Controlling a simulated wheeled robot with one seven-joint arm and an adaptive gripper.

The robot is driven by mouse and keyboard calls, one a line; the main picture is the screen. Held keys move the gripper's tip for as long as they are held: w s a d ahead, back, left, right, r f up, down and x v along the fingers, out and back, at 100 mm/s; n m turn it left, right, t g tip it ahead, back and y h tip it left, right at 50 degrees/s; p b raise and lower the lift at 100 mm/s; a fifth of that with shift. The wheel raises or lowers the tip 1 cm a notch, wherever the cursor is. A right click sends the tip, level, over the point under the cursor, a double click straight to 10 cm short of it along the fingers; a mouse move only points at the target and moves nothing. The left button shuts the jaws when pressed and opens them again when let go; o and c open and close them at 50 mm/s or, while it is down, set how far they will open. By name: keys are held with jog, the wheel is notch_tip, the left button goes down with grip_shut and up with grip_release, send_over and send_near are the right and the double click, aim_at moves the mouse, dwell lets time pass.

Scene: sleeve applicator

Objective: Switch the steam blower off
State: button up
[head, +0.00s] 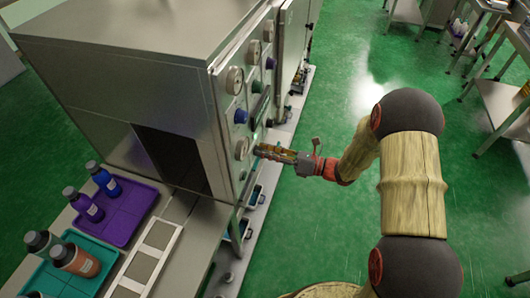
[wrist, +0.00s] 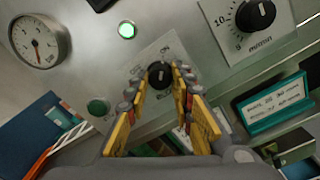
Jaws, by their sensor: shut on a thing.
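A black rotary switch (wrist: 161,73) sits on a pale label plate on the steel machine panel in the wrist view. In the head view my gripper (head: 259,150) reaches the front panel of the machine (head: 225,150) from the right, and the switch is hidden there. A lamp (wrist: 126,30) above left of the switch glows green.
A green button (wrist: 97,106), a pressure gauge (wrist: 37,42) and a black m/min dial (wrist: 256,14) surround the switch. A teal sign (wrist: 275,105) is at lower right. Green floor (head: 340,85) lies open beside the machine.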

grip_shut()
jog(key=shift+f+n+b, duration=0.1)
jog(key=shift+n+b, duration=3.95)
jog(key=shift+n, duration=4.85)
jog(key=shift+w, duration=0.1)
jog(key=o, duration=0.7)
grip_release()
jog(key=shift+c, duration=0.2)
